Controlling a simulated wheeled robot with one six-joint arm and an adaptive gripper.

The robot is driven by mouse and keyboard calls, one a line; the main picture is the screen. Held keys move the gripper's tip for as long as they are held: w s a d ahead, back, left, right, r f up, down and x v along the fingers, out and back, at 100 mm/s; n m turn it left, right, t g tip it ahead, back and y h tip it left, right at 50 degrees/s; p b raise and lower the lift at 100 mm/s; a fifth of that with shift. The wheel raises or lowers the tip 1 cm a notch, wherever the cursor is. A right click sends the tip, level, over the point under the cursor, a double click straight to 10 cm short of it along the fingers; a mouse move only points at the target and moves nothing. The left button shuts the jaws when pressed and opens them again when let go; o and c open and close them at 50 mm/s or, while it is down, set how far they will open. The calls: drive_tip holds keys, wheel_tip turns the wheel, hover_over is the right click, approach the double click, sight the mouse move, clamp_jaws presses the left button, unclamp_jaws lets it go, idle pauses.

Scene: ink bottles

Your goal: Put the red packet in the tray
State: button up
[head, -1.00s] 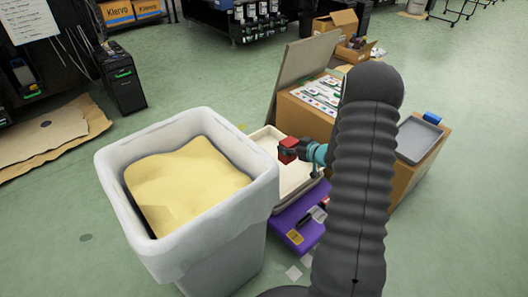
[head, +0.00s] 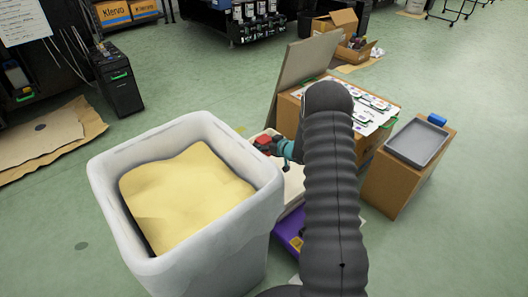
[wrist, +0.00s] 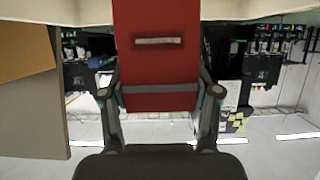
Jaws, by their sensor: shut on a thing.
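The red packet (head: 264,140) is held by my gripper (head: 284,148) above the cream open box, just beyond the bin. In the wrist view the red packet (wrist: 158,50) sits upright between the two fingers of my gripper (wrist: 160,92), which is shut on it. A shallow grey tray (head: 418,143) lies on a cardboard box at the right, well apart from the packet. No thing shows inside it. My dark arm hides part of the middle of the head view.
A grey bin (head: 225,240) with yellow filling stands at front left. A cream open box (head: 294,185) sits over a purple case (head: 288,232). A carton with a raised flap (head: 305,72) stands behind. A blue object (head: 437,119) lies by the grey tray. Floor at right is clear.

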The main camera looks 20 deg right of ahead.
drive_tip(key=shift+f, duration=2.05)
drive_tip(key=shift+b, duration=0.3)
drive_tip(key=shift+f, duration=0.15)
drive_tip(key=o, duration=1.2)
